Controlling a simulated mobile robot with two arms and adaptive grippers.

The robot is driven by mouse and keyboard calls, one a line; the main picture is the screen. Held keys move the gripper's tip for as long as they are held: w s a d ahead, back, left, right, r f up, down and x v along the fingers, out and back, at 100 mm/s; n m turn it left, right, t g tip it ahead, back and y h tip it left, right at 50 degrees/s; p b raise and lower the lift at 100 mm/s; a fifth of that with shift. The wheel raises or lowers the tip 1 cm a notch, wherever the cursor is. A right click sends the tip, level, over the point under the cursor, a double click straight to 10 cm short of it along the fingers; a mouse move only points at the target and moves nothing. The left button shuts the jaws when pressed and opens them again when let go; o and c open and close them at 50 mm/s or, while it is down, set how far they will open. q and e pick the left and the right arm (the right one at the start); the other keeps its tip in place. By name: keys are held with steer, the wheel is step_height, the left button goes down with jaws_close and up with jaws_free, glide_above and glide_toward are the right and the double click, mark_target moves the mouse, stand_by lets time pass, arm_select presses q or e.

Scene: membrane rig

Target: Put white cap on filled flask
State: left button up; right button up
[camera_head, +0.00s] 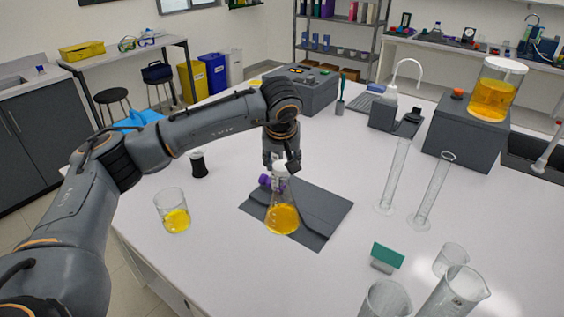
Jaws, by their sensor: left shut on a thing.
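The filled flask (282,217) is a clear conical flask with orange-yellow liquid. It stands upright on a dark grey mat (325,207) in the middle of the table. My left gripper (281,162) points down right above the flask's mouth. It is shut on a small white thing, which looks like the white cap (280,170). The fingers partly hide the cap, and I cannot tell whether it touches the flask's rim. A small purple thing (265,180) shows beside the flask's neck. My right gripper is not in view.
A beaker with yellow liquid (172,212) and a small black-and-white container (198,165) stand left. Tall cylinders (432,190), a teal-topped block (385,257) and empty glassware (452,295) stand right. A capped orange jar (494,95) sits on a grey box (465,135).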

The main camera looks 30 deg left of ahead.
arm_select(q)
steer(key=shift+f+b, duration=0.55)
steer(key=shift+f, duration=0.25)
steer(key=shift+f, duration=0.35)
steer(key=o, duration=0.8)
steer(key=v, duration=1.2)
